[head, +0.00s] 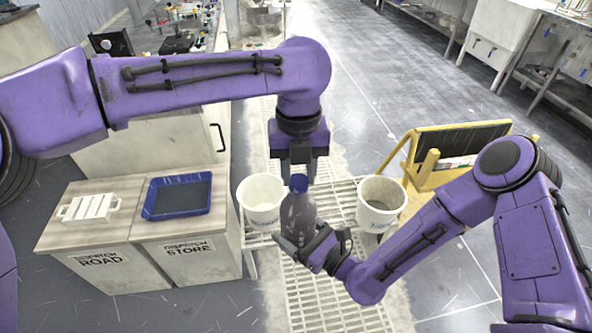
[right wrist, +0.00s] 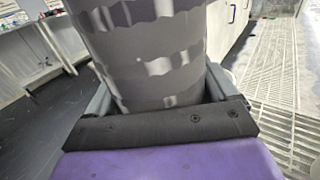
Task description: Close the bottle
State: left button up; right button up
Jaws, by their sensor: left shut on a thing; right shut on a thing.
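My right gripper (head: 318,246) is shut around the bottle's lower body; in the right wrist view the bottle (right wrist: 148,55) fills the space between the two fingers. Whether the cap is fully seated on the neck cannot be told.
A white bucket (head: 262,192) stands left of the bottle and another bucket (head: 381,198) right of it, on a slatted white rack. Boxes at left carry a blue tray (head: 178,195) and a white slatted rack (head: 89,207). A yellow-framed stand (head: 432,160) is at right.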

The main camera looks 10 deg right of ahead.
pick_arm(q)
jog(key=m, duration=0.7)
jog(key=shift+d, duration=0.15)
jog(key=m, duration=0.6)
jog(key=shift+s, duration=0.15)
jog(key=m, duration=0.3)
jog(key=shift+s+d, duration=0.1)
jog(key=m, duration=0.3)
jog(key=shift+s+d+f+m, duration=0.15)
jog(key=shift+s+f+m, duration=0.05)
jog(key=shift+s+m, duration=0.15)
jog(key=m, duration=0.3)
jog(key=shift+r+m, duration=0.1)
jog(key=shift+m, duration=0.35)
jog(key=o, duration=1)
jog(key=shift+r, duration=0.1)
